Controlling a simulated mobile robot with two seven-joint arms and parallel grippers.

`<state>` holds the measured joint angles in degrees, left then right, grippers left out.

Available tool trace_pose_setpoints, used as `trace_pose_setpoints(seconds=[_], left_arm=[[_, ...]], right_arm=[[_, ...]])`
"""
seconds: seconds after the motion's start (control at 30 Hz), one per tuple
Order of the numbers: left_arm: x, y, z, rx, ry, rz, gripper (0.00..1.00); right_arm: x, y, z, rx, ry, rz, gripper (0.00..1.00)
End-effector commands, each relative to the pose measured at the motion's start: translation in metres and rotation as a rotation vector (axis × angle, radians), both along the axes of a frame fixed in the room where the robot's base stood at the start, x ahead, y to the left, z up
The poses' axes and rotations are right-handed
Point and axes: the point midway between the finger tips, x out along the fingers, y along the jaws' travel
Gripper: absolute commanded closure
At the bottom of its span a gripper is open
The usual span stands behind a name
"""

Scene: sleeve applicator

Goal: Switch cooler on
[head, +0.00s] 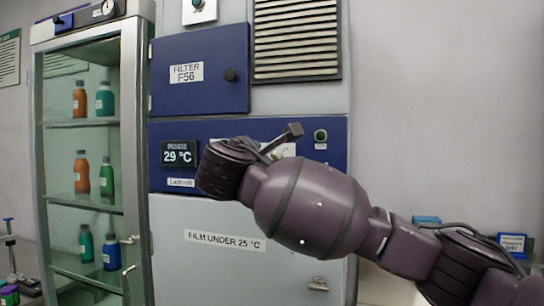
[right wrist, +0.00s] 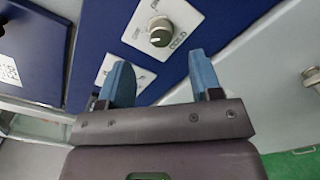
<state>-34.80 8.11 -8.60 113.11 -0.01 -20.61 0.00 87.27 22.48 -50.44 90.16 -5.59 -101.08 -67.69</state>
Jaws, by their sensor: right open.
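The cooler (head: 170,126) is a cabinet with a blue control panel and a dark display (head: 178,153) reading 29 °C. A round green button or lamp (head: 320,135) sits at the panel's right. In the right wrist view a grey knob (right wrist: 160,32) stands on a white plate with lettering that seems to read COLD. A second white plate (right wrist: 104,66) is partly hidden behind a finger. My right gripper (right wrist: 158,65) is open and empty, its blue fingers apart and pointing at the panel just short of the knob. In the head view my right arm hides part of the panel. My left gripper is not in view.
A glass-door cabinet (head: 135,190) with several orange, green and blue bottles stands at the left. Above the panel are a blue filter door (head: 205,95) and a vent grille (head: 296,40). A label (head: 224,241) reads FILM UNDER 25 °C.

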Motion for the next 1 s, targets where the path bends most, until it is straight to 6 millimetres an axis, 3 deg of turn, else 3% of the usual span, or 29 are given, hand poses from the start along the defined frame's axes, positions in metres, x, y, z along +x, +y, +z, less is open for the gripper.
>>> trace_pose_setpoints(seconds=[0.1, 0.33, 0.77, 0.8, 1.0], left_arm=[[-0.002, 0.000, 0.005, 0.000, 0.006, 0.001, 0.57], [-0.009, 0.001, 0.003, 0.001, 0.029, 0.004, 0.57], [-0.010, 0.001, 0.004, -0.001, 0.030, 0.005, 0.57], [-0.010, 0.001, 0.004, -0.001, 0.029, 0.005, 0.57], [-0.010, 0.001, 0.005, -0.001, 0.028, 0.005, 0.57]], right_arm=[[0.020, -0.007, 0.002, -0.001, 0.002, -0.003, 0.41], [0.047, -0.016, 0.001, 0.000, 0.001, -0.001, 0.41], [0.056, -0.018, 0.000, 0.000, 0.000, 0.001, 0.41], [0.056, -0.018, 0.000, 0.000, 0.000, 0.001, 0.43], [0.056, -0.018, 0.000, 0.001, 0.000, 0.001, 0.73]])
